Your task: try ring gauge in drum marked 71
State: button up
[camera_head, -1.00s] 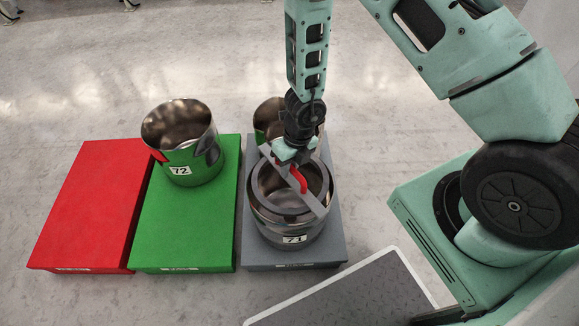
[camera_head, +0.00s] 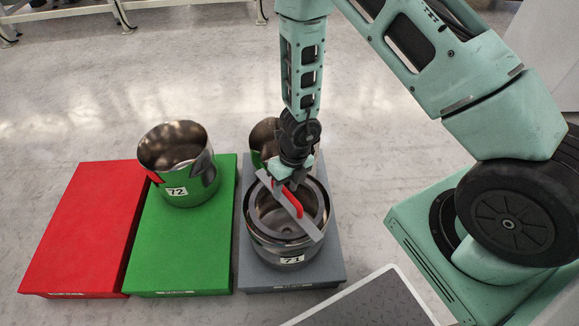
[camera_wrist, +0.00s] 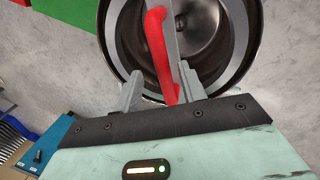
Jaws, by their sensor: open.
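The drum marked 71 (camera_head: 289,250) is a steel open drum standing on the grey platform. The ring gauge, a grey ring with a flat bar (camera_head: 309,228) across it and a red handle (camera_head: 292,203), is at the drum's mouth. The bar's near end reaches over the rim. I cannot tell how deep the ring sits. My gripper (camera_head: 284,184) is above the bar at the handle's far end. In the wrist view, my gripper's fingers (camera_wrist: 160,92) are apart, with the red handle (camera_wrist: 158,48) between them, and no clear grip shows.
The drum marked 72 (camera_head: 188,195) stands on the green platform (camera_head: 180,258). Another steel drum (camera_head: 262,140) is behind drum 71, partly hidden by my arm. The red platform (camera_head: 80,235) at left is bare. The grey platform (camera_head: 325,262) has little free room. Open floor lies behind.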

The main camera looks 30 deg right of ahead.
jog(key=a+p+v, duration=0.1)
jog(key=p+v, duration=1.9)
jog(key=v, duration=0.3)
jog(key=shift+a+r+p, duration=0.25)
jog(key=shift+r+p, duration=0.1)
jog(key=shift+r, duration=0.2)
jog(key=s+a+r+n+y+p, duration=0.1)
jog(key=s+a+r+n, duration=0.2)
jog(key=a+r+n, duration=0.5)
jog(key=s+a+r+n+y, duration=0.1)
jog(key=s+a+r+n, duration=0.3)
jog(key=r+n, duration=0.85)
jog(key=s+d+r+n+h, duration=0.2)
jog(key=s+r+n, duration=0.8)
jog(key=n, duration=1.1)
jog(key=shift+s+d+r+h+p, duration=0.25)
jog(key=shift+s+r+h+p, duration=0.2)
jog(key=shift+s+h, duration=0.5)
